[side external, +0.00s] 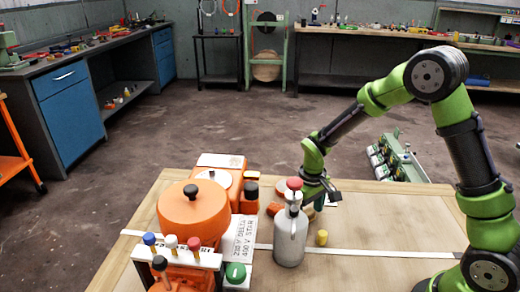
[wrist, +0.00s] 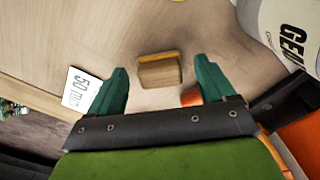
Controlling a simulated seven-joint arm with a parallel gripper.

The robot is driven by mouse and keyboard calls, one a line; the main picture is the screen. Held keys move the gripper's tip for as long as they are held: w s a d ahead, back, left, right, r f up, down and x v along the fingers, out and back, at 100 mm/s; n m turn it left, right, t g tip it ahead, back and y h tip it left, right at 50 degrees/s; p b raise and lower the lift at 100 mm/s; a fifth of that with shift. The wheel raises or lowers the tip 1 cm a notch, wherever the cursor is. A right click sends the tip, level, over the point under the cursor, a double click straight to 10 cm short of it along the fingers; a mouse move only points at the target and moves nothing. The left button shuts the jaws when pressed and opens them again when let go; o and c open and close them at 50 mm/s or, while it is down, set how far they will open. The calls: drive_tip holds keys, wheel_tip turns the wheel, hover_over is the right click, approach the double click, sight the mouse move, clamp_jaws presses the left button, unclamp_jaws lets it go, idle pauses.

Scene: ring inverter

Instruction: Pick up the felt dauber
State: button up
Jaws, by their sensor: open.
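A small wooden block with an orange-yellow edge, which looks like the felt dauber (wrist: 158,72), lies on the bench in the wrist view. It appears between and just beyond my two green fingertips. My gripper (wrist: 162,84) is open, with clear space between each finger and the block. In the side view my gripper (side external: 318,197) hangs low over the bench, behind a grey bottle with a red cap (side external: 290,232). That bottle hides part of the area, so I cannot clearly tell the dauber there.
A white card marked 50 mm (wrist: 82,88) lies left of the block. A white lettered container (wrist: 285,28) stands at right. The bench's right side is mostly clear.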

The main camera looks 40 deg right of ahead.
drive_tip(key=shift+f, duration=0.4)
drive_tip(key=shift+c, duration=0.5)
drive_tip(key=c, duration=1.1)
drive_tip(key=shift+r, duration=0.1)
drive_tip(key=shift+r, duration=0.1)
